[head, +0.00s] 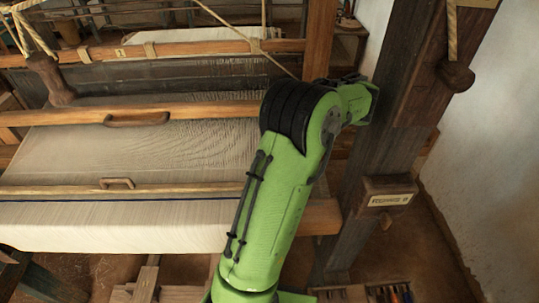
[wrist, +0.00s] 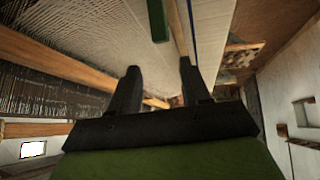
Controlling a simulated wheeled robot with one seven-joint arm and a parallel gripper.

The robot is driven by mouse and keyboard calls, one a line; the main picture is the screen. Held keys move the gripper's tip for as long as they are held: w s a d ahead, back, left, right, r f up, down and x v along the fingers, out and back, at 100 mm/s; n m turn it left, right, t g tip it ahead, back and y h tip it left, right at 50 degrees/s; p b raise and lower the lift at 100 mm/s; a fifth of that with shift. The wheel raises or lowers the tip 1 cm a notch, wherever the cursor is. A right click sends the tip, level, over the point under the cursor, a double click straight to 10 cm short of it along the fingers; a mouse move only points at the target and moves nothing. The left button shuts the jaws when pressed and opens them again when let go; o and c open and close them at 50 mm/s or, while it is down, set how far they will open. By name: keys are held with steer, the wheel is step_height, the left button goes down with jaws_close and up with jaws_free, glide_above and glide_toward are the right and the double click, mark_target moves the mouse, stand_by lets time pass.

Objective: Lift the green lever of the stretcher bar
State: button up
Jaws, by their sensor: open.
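My gripper (wrist: 158,68) shows in the wrist view with its two dark fingers apart and nothing between them. A narrow dark green piece (wrist: 157,20), which looks like the lever, lies against the pale cloth at the top edge of the wrist view, beyond the fingertips and apart from them. Its upper end is cut off by the frame. In the head view I cannot make out the green lever or my gripper; my green arm covers the right part of the loom. A wooden bar (head: 60,190) crosses the cloth there, but I cannot tell whether it is the stretcher bar.
The pale woven cloth (head: 110,225) spans the front of the loom. A wooden beam with a handle (head: 135,118) crosses behind it. A dark post (head: 375,160) with a small labelled box (head: 390,192) stands right of my arm. The white wall (head: 490,140) is beyond.

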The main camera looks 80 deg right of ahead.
step_height(320, 180, up, 3)
steer(key=shift+f+p, duration=0.1)
steer(key=shift+p, duration=0.2)
steer(key=shift+w+d+f+g, duration=0.2)
steer(key=shift+f+g, duration=0.1)
steer(key=shift+f, duration=0.1)
steer(key=w+d+f+g+b, duration=0.2)
steer(key=d+f+g, duration=0.1)
steer(key=g, duration=0.3)
steer(key=w+a+r+g+b, duration=0.2)
steer(key=w+a+r+g, duration=0.3)
steer(key=r, duration=0.1)
steer(key=shift+m, duration=0.4)
steer(key=b+x, duration=0.1)
steer(key=x, duration=0.4)
steer(key=b+x, duration=0.1)
steer(key=x, duration=0.4)
steer(key=d+x, duration=0.1)
steer(key=x, duration=0.5)
steer(key=shift+s+r+b, duration=0.15)
steer(key=shift+s+b, duration=0.05)
steer(key=shift+b, duration=0.2)
steer(key=shift+h, duration=0.3)
